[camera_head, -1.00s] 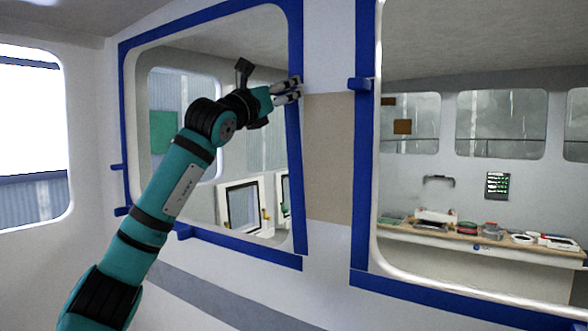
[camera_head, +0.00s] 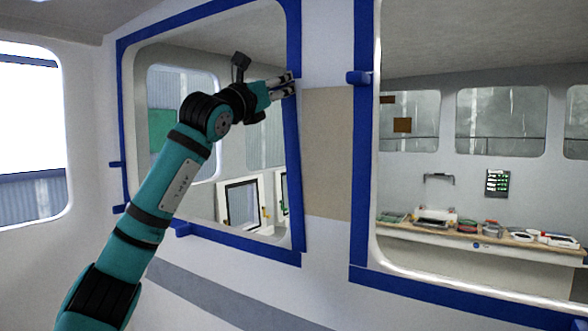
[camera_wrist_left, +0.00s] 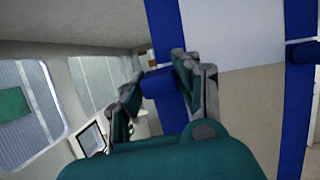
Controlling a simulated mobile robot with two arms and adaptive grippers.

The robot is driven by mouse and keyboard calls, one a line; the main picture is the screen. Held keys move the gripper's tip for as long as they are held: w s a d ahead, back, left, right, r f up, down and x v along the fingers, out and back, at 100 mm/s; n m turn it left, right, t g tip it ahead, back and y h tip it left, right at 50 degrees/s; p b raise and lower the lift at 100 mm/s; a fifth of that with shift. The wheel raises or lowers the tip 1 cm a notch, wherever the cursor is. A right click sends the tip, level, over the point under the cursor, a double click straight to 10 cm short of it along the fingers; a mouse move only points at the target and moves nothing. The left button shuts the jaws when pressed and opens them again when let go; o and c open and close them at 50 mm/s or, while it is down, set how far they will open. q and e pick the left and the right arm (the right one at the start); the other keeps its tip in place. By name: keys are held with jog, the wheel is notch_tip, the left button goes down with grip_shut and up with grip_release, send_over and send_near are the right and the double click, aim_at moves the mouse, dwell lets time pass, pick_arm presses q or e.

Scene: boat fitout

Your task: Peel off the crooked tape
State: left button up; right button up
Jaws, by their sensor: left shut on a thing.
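Blue tape frames the left window, and its right-hand strip (camera_head: 295,170) runs slightly slanted down the window's right side. My left gripper (camera_head: 288,84) reaches the upper part of this strip. In the left wrist view, a blue tape tab (camera_wrist_left: 158,84) sticks out from the strip (camera_wrist_left: 166,30) between the two fingers. My left gripper is shut on this tab, and the fingers partly hide it. The strip still lies along the wall above and below the fingers. My right gripper is not in view.
Blue tape (camera_head: 362,180) with its own tab (camera_head: 358,77) edges the right window. A beige panel (camera_head: 327,150) lies between the windows. Beyond the right window, a bench (camera_head: 480,244) holds several items.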

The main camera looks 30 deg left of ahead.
pick_arm(q)
jog(key=s+b, duration=0.5)
jog(key=s, duration=0.5)
jog(key=shift+s+a+b, duration=0.35)
jog(key=shift+a, duration=0.1)
dwell(0.4)
